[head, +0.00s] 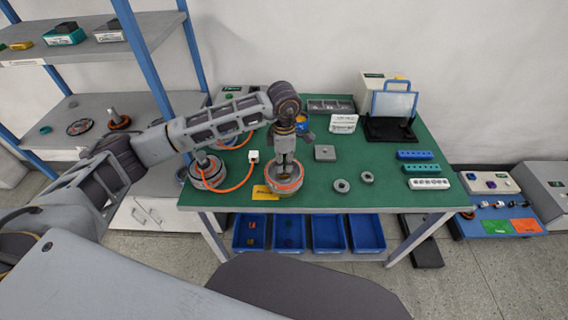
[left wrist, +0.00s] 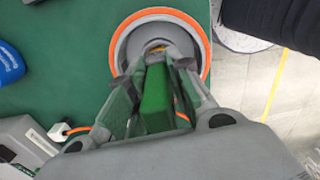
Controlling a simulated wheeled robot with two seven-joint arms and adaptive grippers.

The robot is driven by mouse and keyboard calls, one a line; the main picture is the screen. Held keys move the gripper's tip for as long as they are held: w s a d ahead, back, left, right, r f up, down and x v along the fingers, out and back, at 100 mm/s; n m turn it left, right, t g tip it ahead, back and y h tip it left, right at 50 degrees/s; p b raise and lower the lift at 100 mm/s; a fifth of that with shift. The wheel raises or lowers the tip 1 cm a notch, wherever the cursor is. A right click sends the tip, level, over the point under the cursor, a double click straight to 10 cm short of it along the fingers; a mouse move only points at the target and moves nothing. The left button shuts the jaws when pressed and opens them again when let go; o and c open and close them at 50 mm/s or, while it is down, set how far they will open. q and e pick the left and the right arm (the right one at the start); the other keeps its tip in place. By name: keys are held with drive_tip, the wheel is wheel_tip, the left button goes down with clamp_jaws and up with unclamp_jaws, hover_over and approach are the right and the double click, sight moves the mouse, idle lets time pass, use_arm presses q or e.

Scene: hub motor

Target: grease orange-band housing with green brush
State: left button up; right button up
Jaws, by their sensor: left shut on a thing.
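The orange-band housing (head: 284,186) stands on the green table near its front edge, a grey round body with an orange band. In the left wrist view its open top and orange rim (left wrist: 197,30) show beyond the fingers. My left gripper (head: 285,158) points down over the housing and is shut on the green brush (left wrist: 155,98). The brush handle is green and lies between the fingers. The brush's tip is hidden, so I cannot tell whether it touches the housing. My right gripper is not in view.
Left of the housing is another round unit (head: 208,172) with an orange cable. A yellow label (head: 265,193) lies beside the housing. Blue bins (head: 327,233) sit below the tabletop.

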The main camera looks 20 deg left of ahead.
use_arm(q)
drive_tip(key=shift+a+f+m+b, duration=0.15)
drive_tip(key=shift+m+b, duration=0.65)
drive_tip(key=shift+m, duration=0.4)
drive_tip(key=shift+m+b, duration=0.85)
drive_tip(key=shift+m, duration=0.45)
drive_tip(key=shift+n, duration=2)
drive_tip(key=shift+s+n, duration=0.1)
drive_tip(key=shift+n, duration=1.9)
drive_tip(key=shift+b, duration=0.3)
